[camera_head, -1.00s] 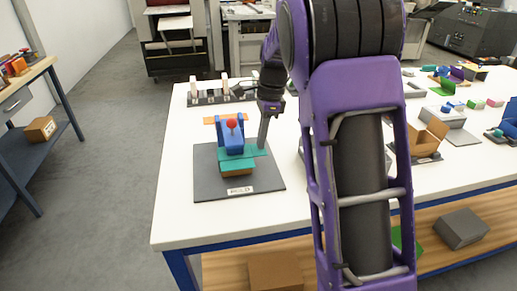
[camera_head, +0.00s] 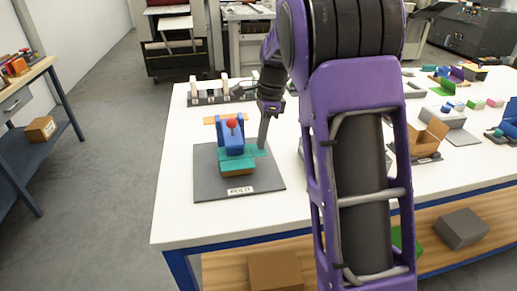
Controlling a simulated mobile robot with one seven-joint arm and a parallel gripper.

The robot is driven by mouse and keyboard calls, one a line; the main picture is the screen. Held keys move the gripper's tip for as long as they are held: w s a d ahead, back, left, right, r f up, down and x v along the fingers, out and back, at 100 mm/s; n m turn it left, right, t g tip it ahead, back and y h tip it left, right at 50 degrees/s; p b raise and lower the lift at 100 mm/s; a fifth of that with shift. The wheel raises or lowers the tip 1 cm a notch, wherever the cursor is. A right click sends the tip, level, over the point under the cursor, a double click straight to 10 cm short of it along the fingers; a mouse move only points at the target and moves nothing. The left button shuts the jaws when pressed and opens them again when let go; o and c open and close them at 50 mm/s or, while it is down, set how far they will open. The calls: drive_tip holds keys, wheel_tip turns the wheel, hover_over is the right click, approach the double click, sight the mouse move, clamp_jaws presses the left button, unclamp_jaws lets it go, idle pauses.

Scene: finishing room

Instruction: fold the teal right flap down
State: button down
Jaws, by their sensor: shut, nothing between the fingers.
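The teal flap (camera_head: 238,163) lies across the front and right of a small carton on the grey board labelled FOLD (camera_head: 210,186). A blue block with a red knob (camera_head: 231,134) stands on top of the carton. The carton's brown front (camera_head: 237,173) shows below the teal, and an orange flap (camera_head: 210,120) sticks out behind. My gripper (camera_head: 263,146) points down, shut and empty, with its tip at the right end of the teal. I cannot tell whether it touches the flap. The carton's far side is hidden.
A dark rack with pale uprights (camera_head: 222,94) stands behind the board. To the right, beyond my arm, are an open brown box (camera_head: 430,138) and several small coloured pieces. The white table (camera_head: 185,222) is bare at front left.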

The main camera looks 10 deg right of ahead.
idle(0.4)
drive_tip(key=shift+d+f, duration=0.2)
drive_tip(key=shift+f, duration=0.6)
